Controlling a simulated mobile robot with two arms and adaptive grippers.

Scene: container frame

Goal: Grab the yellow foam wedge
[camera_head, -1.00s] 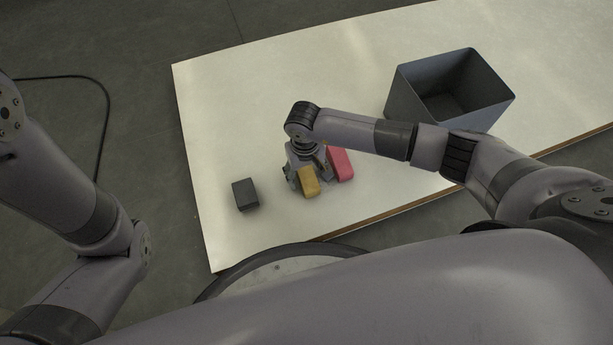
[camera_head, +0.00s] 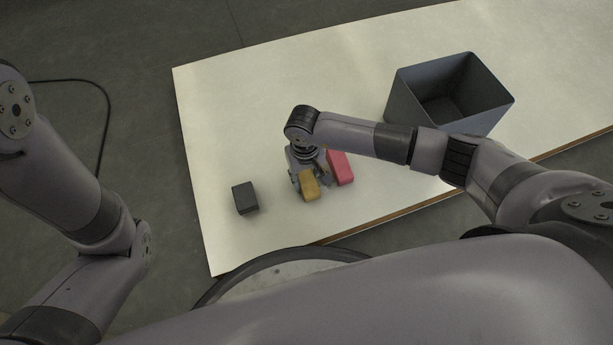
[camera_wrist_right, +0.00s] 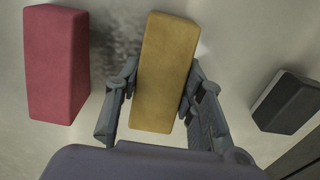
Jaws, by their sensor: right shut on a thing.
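The yellow foam wedge (camera_head: 310,186) is on the white table, between the dark grey block and the red block. In the right wrist view the wedge (camera_wrist_right: 164,75) stands between the two fingers. My right gripper (camera_head: 308,180) reaches down over it and is shut on it, one finger against each side. The right gripper (camera_wrist_right: 160,100) shows both fingers in the wrist view. The wedge's underside is hidden, so I cannot tell if it touches the table. My left arm shows at the left of the head view, but its gripper is out of view.
The red block (camera_head: 341,167) is close beside the wedge; it also shows in the wrist view (camera_wrist_right: 56,65). The dark grey block (camera_head: 245,197) lies apart to the left. A grey open bin (camera_head: 405,104) stands at the back right of the white table (camera_head: 240,110).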

